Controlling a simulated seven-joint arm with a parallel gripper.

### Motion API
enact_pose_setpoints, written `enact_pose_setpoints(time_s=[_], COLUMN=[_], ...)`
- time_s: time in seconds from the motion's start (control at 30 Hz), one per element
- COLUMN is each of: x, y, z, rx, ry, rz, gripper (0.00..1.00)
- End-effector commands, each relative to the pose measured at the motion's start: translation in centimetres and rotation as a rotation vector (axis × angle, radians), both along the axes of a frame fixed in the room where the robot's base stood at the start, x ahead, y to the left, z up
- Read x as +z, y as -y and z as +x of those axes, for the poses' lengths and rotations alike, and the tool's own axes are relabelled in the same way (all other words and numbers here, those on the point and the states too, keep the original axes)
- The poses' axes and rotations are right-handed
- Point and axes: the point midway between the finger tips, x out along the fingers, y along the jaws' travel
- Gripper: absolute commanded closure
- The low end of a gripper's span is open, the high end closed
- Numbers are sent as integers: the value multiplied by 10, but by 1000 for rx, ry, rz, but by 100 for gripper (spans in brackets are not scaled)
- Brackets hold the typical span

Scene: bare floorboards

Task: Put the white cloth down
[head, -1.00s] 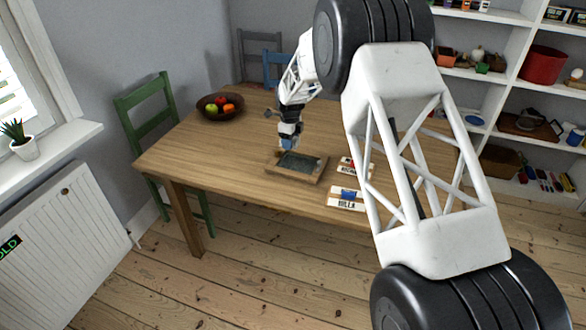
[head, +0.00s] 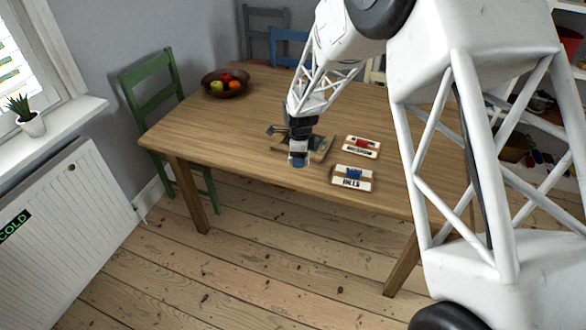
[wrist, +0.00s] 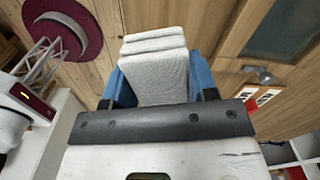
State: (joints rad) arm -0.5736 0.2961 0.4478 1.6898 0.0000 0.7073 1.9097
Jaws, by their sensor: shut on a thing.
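My gripper (head: 299,160) is over the front part of the wooden table (head: 220,140), just in front of the small wooden tray (head: 320,152). In the wrist view my gripper (wrist: 153,85) has its blue fingers shut on the folded white cloth (wrist: 156,72). The cloth's layered end sticks out past the fingertips. The tray's dark panel (wrist: 284,28) also shows in the wrist view.
A label card with a blue item (head: 352,178) and one with a red item (head: 361,147) lie right of the tray. A fruit bowl (head: 227,84) stands at the far left. A dark red round thing (wrist: 62,28) shows in the wrist view. The table's left part is clear.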

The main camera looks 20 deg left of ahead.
Motion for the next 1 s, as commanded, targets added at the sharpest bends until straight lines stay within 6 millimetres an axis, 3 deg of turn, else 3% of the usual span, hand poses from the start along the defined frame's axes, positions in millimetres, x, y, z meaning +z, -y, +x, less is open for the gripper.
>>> enact_pose_setpoints(time_s=[0.2, 0.43, 0.63, 1.0], x=[-7, -13, -16, -16], y=[27, 47, 55, 55], z=[-53, -91, -105, -107], rx=[77, 134, 156, 158], ry=[-1, -1, 0, 0], rz=[0, 0, 0, 0], gripper=[73, 73, 73, 73])
